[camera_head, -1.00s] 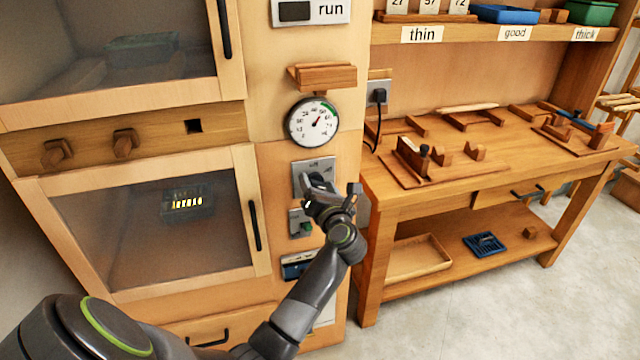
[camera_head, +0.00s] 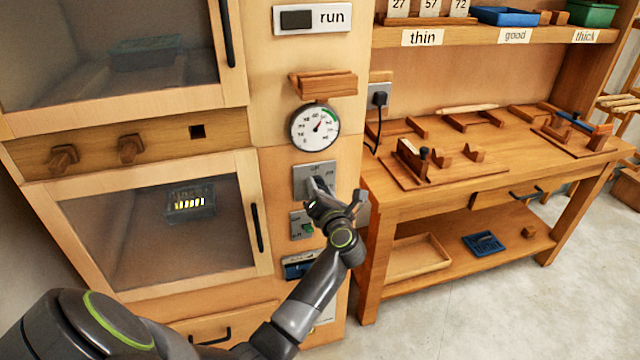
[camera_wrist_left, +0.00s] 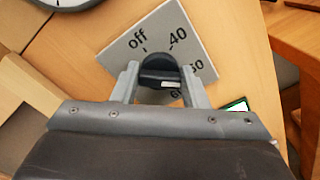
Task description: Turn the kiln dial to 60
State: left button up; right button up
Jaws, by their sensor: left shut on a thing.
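The kiln dial is a black knob (camera_wrist_left: 158,66) on a grey plate (camera_wrist_left: 195,42) on the kiln front. In the left wrist view the plate reads "off" and "40", with "50" and part of another number half hidden by my fingers. My left gripper (camera_wrist_left: 160,85) has one finger on each side of the knob and is shut on it. I cannot clearly tell which mark the knob points to. In the head view my left gripper (camera_head: 318,190) covers most of the dial, below the round gauge (camera_head: 315,127). My right gripper is not in view.
A small wooden ledge (camera_head: 323,84) juts out above the gauge. Below the dial is a small switch plate with a green part (camera_head: 303,226). A kiln door handle (camera_head: 256,228) stands to the left. The workbench (camera_head: 480,170) stands close on the right.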

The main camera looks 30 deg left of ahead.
pick_arm(q)
jog(key=m+p, duration=0.6)
jog(key=p, duration=0.1)
jog(key=shift+r, duration=0.15)
jog(key=shift+f+m+p, duration=0.15)
jog(key=shift+m+p, duration=0.8)
jog(key=shift+m, duration=0.1)
jog(key=shift+f+m+p, duration=0.15)
jog(key=shift+m+p, duration=0.75)
jog(key=shift+m, duration=0.15)
jog(key=o, duration=1)
jog(key=shift+d, duration=0.15)
